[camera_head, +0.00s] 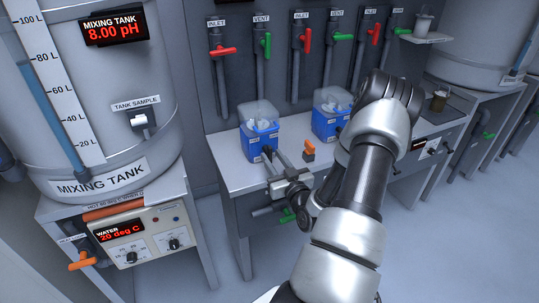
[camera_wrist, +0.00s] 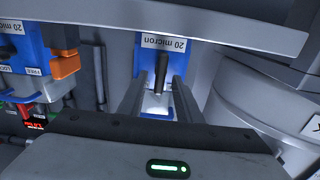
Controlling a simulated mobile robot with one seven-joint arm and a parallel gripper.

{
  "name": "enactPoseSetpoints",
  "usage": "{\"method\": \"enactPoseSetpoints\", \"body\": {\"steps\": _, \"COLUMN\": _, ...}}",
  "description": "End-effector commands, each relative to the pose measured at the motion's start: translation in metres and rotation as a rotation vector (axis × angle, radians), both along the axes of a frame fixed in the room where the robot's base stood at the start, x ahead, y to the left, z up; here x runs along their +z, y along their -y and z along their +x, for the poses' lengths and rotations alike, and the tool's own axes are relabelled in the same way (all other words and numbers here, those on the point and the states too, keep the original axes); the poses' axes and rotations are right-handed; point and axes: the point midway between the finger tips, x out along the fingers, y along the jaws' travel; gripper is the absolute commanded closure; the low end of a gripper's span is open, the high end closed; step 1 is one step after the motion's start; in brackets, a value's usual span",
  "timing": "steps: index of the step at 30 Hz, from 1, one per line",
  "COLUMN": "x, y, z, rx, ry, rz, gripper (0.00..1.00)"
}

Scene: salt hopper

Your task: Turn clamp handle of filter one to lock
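Two blue filter housings stand on the bench in the head view, a left one (camera_head: 259,132) and a right one (camera_head: 326,124). My gripper (camera_head: 268,158) is at the front of the left housing. In the wrist view, that housing (camera_wrist: 146,60) appears upside down with a "20 micron" label. A black clamp handle (camera_wrist: 161,72) sticks out from it. My gripper (camera_wrist: 158,95) is open, with one finger on each side of the handle; I cannot tell whether they touch it. No number marks which filter is one.
An orange handle (camera_head: 309,147) stands between the housings; it also shows in the wrist view (camera_wrist: 66,66), near FREE and LOCK lettering. The bench edge (camera_wrist: 210,22) is close to my gripper. The mixing tank (camera_head: 90,90) stands left. Inlet and vent valves line the back wall.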

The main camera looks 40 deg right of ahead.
Motion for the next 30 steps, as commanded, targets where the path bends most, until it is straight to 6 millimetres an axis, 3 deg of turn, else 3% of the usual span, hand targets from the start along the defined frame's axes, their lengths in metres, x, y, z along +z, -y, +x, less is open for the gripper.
{"method": "enactPoseSetpoints", "body": {"steps": 6, "x": -0.001, "y": 0.006, "z": 0.026, "rx": 0.001, "ry": 0.0, "rz": 0.0, "gripper": 0.69}}
{"method": "enactPoseSetpoints", "body": {"steps": 17, "x": 0.0, "y": 0.007, "z": 0.031, "rx": 0.0, "ry": -0.001, "rz": 0.0, "gripper": 0.69}}
{"method": "enactPoseSetpoints", "body": {"steps": 23, "x": 0.0, "y": 0.007, "z": 0.031, "rx": 0.0, "ry": -0.001, "rz": 0.0, "gripper": 0.99}}
{"method": "enactPoseSetpoints", "body": {"steps": 30, "x": 0.0, "y": 0.007, "z": 0.031, "rx": 0.001, "ry": 0.001, "rz": 0.007, "gripper": 1.0}}
